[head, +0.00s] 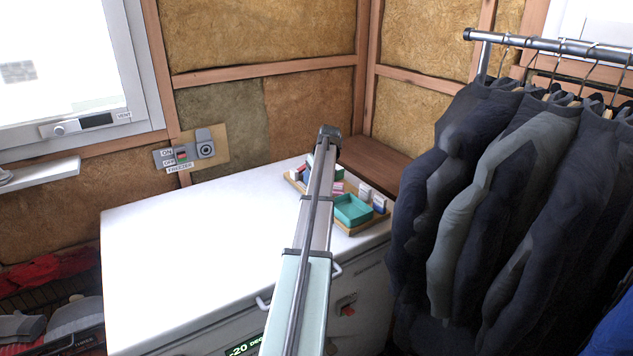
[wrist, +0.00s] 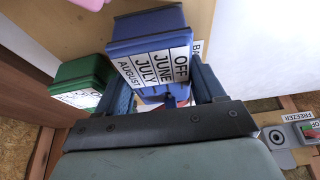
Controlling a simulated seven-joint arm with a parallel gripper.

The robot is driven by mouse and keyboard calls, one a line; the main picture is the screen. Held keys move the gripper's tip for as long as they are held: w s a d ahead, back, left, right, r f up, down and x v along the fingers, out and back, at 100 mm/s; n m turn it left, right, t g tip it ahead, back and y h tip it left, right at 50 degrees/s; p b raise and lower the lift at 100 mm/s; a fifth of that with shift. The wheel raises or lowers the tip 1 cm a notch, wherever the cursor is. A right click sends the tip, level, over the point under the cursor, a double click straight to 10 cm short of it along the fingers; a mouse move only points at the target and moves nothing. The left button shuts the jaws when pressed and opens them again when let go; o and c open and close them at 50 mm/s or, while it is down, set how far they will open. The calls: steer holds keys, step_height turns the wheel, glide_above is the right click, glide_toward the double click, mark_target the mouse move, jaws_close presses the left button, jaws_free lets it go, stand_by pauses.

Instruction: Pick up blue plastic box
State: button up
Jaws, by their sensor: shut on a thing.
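The blue plastic box (wrist: 150,32) is in the wrist view, with a white label reading OFF, JUNE, JULY and AUGUST on its side. My gripper (wrist: 160,76) has one finger on each side of the box and is shut on it. In the head view my arm reaches over the white freezer to the tray at its far right corner. There the blue box is hidden behind my arm and gripper, so I cannot tell whether it is clear of the tray.
A green box (wrist: 82,86) stands close beside the blue one. The tray (head: 368,227) also holds a teal open box (head: 352,211) and small packets. Dark clothes (head: 500,180) hang at the right. The white freezer top (head: 200,240) is clear on the left.

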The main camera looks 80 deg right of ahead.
steer(key=c, duration=0.6)
steer(key=shift+r, duration=0.1)
steer(key=shift+r, duration=0.25)
step_height(320, 180, up, 9)
steer(key=shift+s+d+f, duration=0.1)
steer(key=shift+s+f, duration=0.05)
steer(key=shift+f, duration=0.05)
steer(key=s+r+m, duration=0.1)
steer(key=s+r, duration=0.1)
steer(key=s, duration=0.6)
steer(key=s+a+f, duration=0.1)
steer(key=s+a, duration=0.2)
steer(key=a, duration=0.4)
steer(key=s+a+f+n, duration=0.1)
steer(key=s+a, duration=0.2)
steer(key=a, duration=0.5)
steer(key=shift+a, duration=0.2)
